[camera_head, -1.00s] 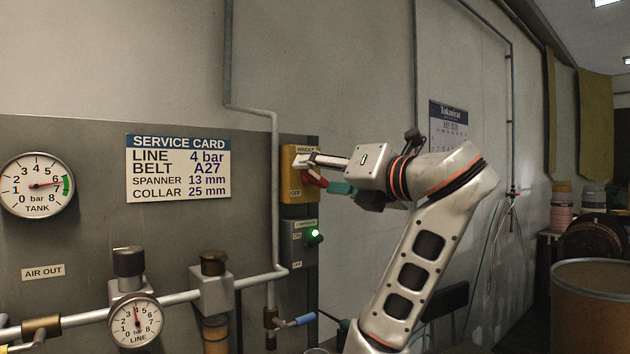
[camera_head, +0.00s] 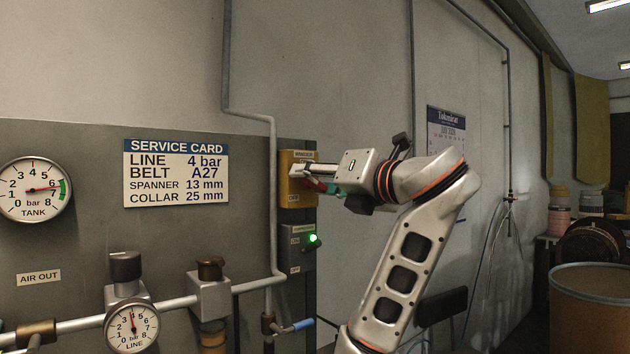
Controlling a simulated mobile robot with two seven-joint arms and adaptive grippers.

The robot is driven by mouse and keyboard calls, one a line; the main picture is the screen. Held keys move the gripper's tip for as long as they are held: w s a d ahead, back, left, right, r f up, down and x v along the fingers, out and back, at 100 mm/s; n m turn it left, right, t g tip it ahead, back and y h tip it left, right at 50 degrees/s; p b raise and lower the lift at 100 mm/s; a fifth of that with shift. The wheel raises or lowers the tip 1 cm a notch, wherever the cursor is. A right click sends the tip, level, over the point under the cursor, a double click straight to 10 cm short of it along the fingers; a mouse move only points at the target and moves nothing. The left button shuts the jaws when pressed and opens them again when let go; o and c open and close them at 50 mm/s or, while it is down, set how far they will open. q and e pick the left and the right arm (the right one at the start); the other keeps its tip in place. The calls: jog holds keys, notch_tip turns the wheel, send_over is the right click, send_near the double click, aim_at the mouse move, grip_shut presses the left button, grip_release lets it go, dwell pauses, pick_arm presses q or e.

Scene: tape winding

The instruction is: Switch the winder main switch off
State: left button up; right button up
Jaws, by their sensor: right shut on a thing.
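The winder main switch is a yellow box (camera_head: 288,198) on the grey panel, with a label at its top and another at its lower front. A red handle (camera_head: 317,185) shows at its front, partly hidden by my gripper. My right gripper (camera_head: 300,171) reaches in from the right and is shut on the red handle. The gripper and wrist cover much of the box's front, so the handle's exact angle is hard to tell. My left gripper is not in view.
Below the yellow box is a grey switch box (camera_head: 297,235) with a lit green lamp (camera_head: 313,239). A vertical pipe (camera_head: 274,190) runs just left of both boxes. A blue-handled valve (camera_head: 298,325) sits lower down. A brown drum (camera_head: 592,315) stands at the right.

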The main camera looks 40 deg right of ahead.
jog(key=shift+a+f+n+p, duration=0.15)
jog(key=shift+n+p, duration=0.25)
jog(key=shift+n, duration=2.5)
jog(key=o, duration=1.1)
jog(key=shift+o, duration=0.2)
jog(key=s, duration=1.2)
jog(key=shift+d, duration=0.45)
